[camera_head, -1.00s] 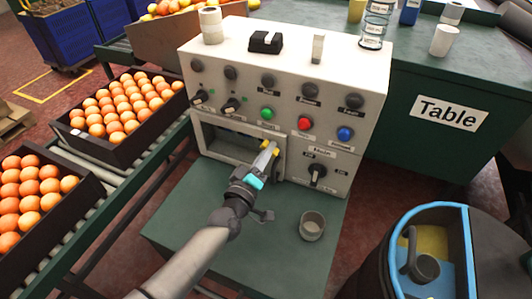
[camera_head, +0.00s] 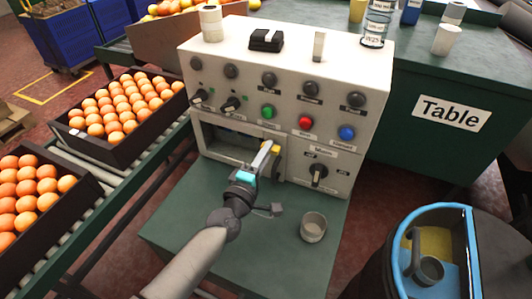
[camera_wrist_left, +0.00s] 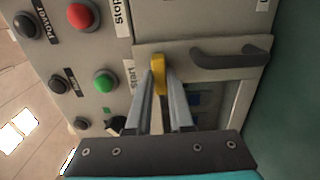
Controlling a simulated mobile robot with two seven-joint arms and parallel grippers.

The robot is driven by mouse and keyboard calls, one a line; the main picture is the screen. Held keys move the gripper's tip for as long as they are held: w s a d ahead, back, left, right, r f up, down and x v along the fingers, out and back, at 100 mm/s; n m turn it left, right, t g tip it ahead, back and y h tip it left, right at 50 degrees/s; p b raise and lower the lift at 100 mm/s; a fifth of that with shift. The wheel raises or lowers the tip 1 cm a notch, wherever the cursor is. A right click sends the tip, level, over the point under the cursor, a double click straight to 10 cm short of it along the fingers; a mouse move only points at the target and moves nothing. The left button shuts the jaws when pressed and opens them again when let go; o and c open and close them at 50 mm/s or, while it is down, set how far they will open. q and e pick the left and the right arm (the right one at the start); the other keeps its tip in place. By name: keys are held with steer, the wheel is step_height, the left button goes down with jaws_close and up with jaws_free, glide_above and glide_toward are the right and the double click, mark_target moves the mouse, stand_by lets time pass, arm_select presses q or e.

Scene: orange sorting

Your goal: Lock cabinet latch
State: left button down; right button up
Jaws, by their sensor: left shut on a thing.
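The cabinet (camera_head: 225,95) is a white control box with knobs and coloured buttons, standing on a green surface. A framed compartment door (camera_wrist_left: 205,58) is low on its front, with a dark handle (camera_wrist_left: 230,56). A small yellow latch (camera_wrist_left: 159,75) sits at the frame edge; it also shows in the head view (camera_head: 276,149). My left gripper (camera_head: 269,153) reaches the upper right of the compartment. In the wrist view its two fingers (camera_wrist_left: 160,92) are shut on the latch, one on each side. The fingers hide part of the latch. My right gripper is not in view.
A small grey cup (camera_head: 313,228) stands on the green surface right of my left arm. A rotary knob (camera_head: 318,172) and red button (camera_head: 306,122) are close to the gripper. Crates of oranges (camera_head: 72,138) are at left. A blue-rimmed bin (camera_head: 468,245) is at lower right.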

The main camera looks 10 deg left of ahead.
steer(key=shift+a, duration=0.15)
arm_select(q)
steer(key=c, duration=0.8)
jaws_free()
steer(key=s+a+p, duration=0.2)
steer(key=s, duration=1.3)
steer(key=shift+a, duration=0.4)
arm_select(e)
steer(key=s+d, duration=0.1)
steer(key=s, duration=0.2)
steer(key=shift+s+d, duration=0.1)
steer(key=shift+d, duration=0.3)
